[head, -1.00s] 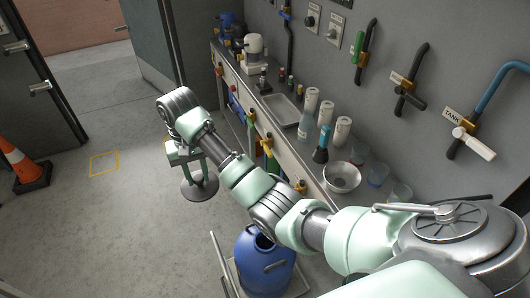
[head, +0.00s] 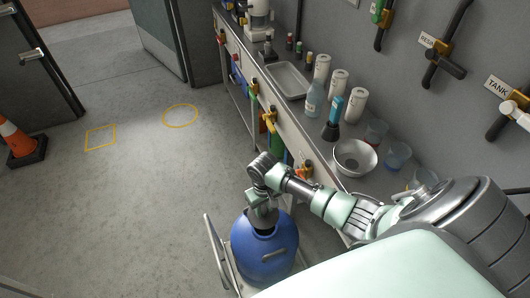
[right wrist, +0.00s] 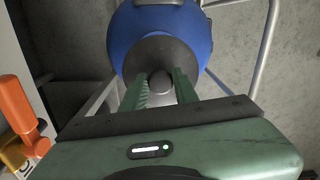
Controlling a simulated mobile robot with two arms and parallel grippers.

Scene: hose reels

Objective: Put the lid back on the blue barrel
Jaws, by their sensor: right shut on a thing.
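The blue barrel (head: 268,258) stands in a light metal-framed carrier at the lower middle of the head view. Its blue top also shows in the right wrist view (right wrist: 125,28). My right gripper (head: 260,200) is over the barrel's mouth, pointing down. In the right wrist view its green fingers (right wrist: 161,88) are shut on the round knob of the dark grey lid (right wrist: 158,52). The lid is at the barrel's opening; I cannot tell whether it touches or sits flat. My left gripper is out of view.
The workbench (head: 290,128) beside the barrel holds a metal bowl (head: 355,157), bottles, white rolls and beakers. The carrier's handle (head: 216,250) rises left of the barrel. A traffic cone (head: 15,138) stands far left. The floor with yellow markings (head: 181,116) is clear.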

